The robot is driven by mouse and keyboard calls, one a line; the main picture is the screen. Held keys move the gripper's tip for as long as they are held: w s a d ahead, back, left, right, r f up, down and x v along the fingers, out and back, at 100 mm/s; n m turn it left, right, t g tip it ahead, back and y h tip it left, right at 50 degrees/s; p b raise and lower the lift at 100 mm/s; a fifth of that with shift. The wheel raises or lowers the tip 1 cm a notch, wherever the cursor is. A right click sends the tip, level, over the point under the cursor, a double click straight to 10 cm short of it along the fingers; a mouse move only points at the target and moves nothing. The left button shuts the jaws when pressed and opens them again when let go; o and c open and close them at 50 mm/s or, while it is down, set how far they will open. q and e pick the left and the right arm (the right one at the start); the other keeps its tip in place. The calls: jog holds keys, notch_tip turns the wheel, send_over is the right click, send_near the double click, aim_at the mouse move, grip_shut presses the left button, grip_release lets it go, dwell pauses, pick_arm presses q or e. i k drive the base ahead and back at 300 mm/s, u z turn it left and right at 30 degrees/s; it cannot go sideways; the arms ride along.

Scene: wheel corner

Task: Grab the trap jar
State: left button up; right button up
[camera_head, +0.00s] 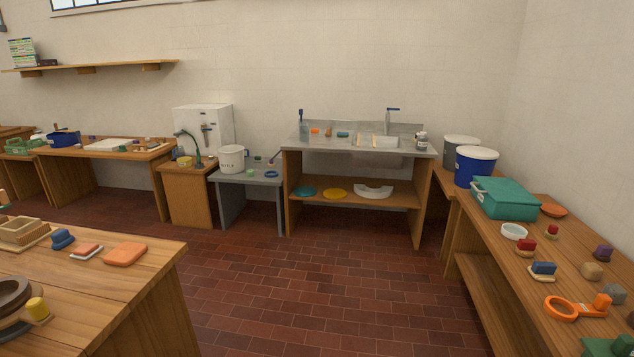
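A small grey-white jar with a dark top (421,141) stands upright at the right end of the sink bench (360,152) against the back wall. It looks like the trap jar, but it is too small here to read any label. A grey-blue container with a blue-topped tool in it (304,130) stands at the left end of the same bench. Neither of my grippers shows in the head view, and nothing is seen touching the jar.
Open red tile floor (310,290) lies before the sink bench. A wooden table (150,262) juts in at the lower left. A long side bench (560,230) with a green box (505,198) and a blue bucket (475,167) runs along the right.

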aim_at(304, 127)
jog(key=z, duration=0.6)
jog(key=i, duration=2.35)
jog(key=z, duration=0.15)
jog(key=i, duration=2.35)
jog(key=u, duration=0.7)
jog(key=i, duration=1)
jog(key=u, duration=0.2)
